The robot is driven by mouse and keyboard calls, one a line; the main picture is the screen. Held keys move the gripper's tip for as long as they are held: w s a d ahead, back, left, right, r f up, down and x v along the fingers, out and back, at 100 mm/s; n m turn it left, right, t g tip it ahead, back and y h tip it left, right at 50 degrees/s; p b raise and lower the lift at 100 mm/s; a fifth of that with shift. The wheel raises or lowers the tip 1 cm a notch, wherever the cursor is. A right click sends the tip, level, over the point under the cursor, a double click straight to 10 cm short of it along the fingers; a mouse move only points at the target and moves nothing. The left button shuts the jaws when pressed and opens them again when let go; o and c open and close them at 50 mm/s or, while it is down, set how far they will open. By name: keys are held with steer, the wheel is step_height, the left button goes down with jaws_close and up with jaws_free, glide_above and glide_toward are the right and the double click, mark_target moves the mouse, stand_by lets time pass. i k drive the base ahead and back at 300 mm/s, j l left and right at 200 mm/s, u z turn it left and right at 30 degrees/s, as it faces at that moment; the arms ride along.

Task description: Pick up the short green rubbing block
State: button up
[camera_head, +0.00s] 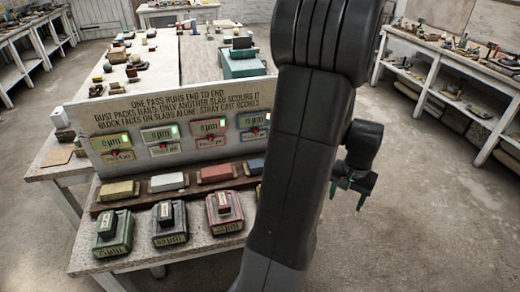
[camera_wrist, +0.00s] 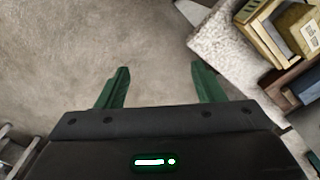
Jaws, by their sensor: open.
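A small dark green block (camera_head: 107,223) sits on top of a larger green slab (camera_head: 116,244) at the front left of the near table. It looks like the short green rubbing block, though its length is hard to judge. My gripper (camera_head: 348,195) hangs over the floor to the right of the table, well apart from the block. In the wrist view my gripper (camera_wrist: 160,70) has its two green fingers spread, with only bare floor between them. I cannot match the olive-yellow block (camera_wrist: 262,38) at the wrist view's top right to the green one.
Black (camera_head: 170,237) and red (camera_head: 225,226) slabs with small blocks stand beside the green one. Behind them are a ledge of coloured bars and an upright lettered panel (camera_head: 120,97) with lit displays. Shelves (camera_head: 460,75) line the right wall. The floor between is clear.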

mark_target(107, 228)
steer(key=j+u, duration=0.1)
steer(key=u, duration=1.85)
steer(key=i+u, duration=0.2)
steer(key=u, duration=0.2)
steer(key=i+l+u, duration=0.1)
steer(key=u, duration=0.35)
